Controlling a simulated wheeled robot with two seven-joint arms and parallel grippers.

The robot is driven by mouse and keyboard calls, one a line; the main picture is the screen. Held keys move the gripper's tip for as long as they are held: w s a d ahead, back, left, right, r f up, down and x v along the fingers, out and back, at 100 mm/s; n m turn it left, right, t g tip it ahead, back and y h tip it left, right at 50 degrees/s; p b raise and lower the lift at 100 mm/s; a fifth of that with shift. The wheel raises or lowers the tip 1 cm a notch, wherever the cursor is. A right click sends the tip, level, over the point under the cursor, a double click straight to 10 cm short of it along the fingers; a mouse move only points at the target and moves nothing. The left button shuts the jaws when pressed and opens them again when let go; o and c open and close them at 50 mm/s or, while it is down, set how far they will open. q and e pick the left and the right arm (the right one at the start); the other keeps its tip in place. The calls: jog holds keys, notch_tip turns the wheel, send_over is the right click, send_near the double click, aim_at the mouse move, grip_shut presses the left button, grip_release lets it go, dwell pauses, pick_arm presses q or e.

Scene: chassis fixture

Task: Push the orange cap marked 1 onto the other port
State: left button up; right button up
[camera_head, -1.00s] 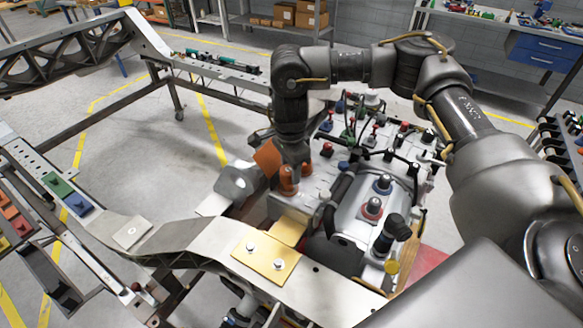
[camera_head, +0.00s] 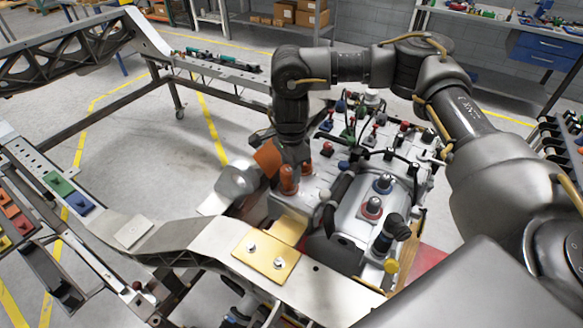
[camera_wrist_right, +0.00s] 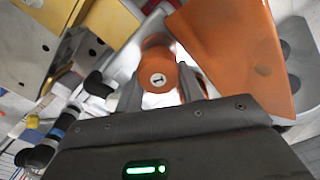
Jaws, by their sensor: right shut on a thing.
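The orange cap marked 1 (camera_wrist_right: 157,80) is between the two fingers of my right gripper in the right wrist view, with its pale marked end facing the camera. My right gripper (camera_wrist_right: 158,88) is shut on it. In the head view this gripper (camera_head: 293,163) points down at the engine block, with an orange cap (camera_head: 287,181) at its tips. A second orange piece (camera_head: 308,169) shows just right of it, partly hidden by the gripper. I cannot tell whether the held cap touches a port, as the fingers hide its underside. My left gripper is not in view.
An orange flat panel (camera_wrist_right: 228,48) stands close beside the gripper. The engine block (camera_head: 335,205) carries several red, blue and black caps and cables. A chassis rail with a gold plate (camera_head: 265,258) runs in front.

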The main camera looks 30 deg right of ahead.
jog(key=shift+f, duration=0.1)
jog(key=shift+f+b, duration=0.75)
jog(key=shift+f, duration=0.3)
jog(key=shift+f+b, duration=0.4)
jog(key=shift+f, duration=0.1)
jog(key=o, duration=1.2)
jog(key=shift+s, duration=0.1)
jog(key=shift+o, duration=0.3)
jog(key=shift+r, duration=0.1)
jog(key=shift+r, duration=0.1)
